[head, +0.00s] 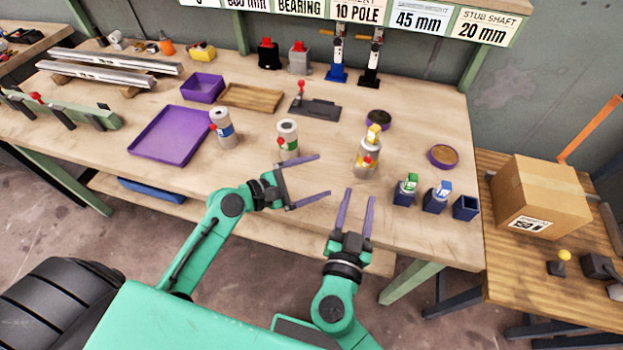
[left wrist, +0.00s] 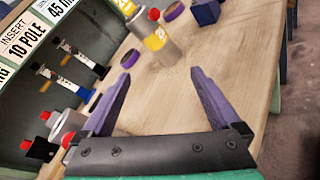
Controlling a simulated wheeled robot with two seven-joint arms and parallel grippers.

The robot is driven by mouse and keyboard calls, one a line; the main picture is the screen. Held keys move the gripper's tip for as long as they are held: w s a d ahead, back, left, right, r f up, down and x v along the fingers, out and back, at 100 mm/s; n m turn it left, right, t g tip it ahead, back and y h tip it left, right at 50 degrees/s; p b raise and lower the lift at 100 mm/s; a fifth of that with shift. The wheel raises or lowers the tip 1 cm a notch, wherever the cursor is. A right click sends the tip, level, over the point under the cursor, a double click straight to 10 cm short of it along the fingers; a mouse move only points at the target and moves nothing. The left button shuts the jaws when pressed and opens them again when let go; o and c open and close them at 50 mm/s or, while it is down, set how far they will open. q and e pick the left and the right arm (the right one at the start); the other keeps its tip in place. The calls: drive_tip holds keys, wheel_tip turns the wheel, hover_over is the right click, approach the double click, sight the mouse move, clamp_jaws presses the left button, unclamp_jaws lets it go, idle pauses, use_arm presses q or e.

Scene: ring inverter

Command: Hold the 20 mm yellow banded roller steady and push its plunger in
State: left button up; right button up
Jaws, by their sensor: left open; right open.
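The yellow banded roller (head: 366,152) is a grey cylinder standing on the bench, with a red knob on its side and a yellow piece at its top. In the left wrist view the roller (left wrist: 164,48) shows its yellow band, ahead of the fingertips and between their lines. My left gripper (head: 323,175) is open and empty, left of the roller and pointing right toward it; its fingers (left wrist: 160,73) are apart. My right gripper (head: 361,194) is open and empty, nearer than the roller, with its fingers pointing at it. Neither gripper touches the roller.
Green-banded (head: 288,137) and blue-banded (head: 223,130) rollers stand to the left, near a purple tray (head: 150,155). Small dark blue holders (head: 465,208) stand at right. A round purple-rimmed dish (head: 443,156) lies behind them. A cardboard box (head: 540,195) sits on the side table.

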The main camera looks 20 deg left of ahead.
sight(360, 159)
use_arm(q)
drive_tip(key=n, duration=0.1)
drive_tip(key=n+h, duration=0.1)
drive_tip(key=shift+s+d+r+n+t, duration=0.15)
drive_tip(key=shift+s+d+n+t, duration=0.15)
drive_tip(key=shift+d, duration=0.1)
drive_tip(key=shift+s+a+n+h, duration=0.15)
drive_tip(key=shift+n+h, duration=0.25)
drive_tip(key=shift+n, duration=0.5)
drive_tip(key=shift+a+f+n+t, duration=0.15)
drive_tip(key=shift+a+n+t, duration=0.15)
drive_tip(key=shift+n, duration=0.25)
drive_tip(key=shift+a+f+n+t, duration=0.1)
drive_tip(key=shift+a+n+t, duration=0.05)
drive_tip(key=shift+n+t, duration=0.35)
drive_tip(key=x, duration=1.4)
drive_tip(key=shift+d, duration=0.4)
drive_tip(key=shift+c, duration=0.4)
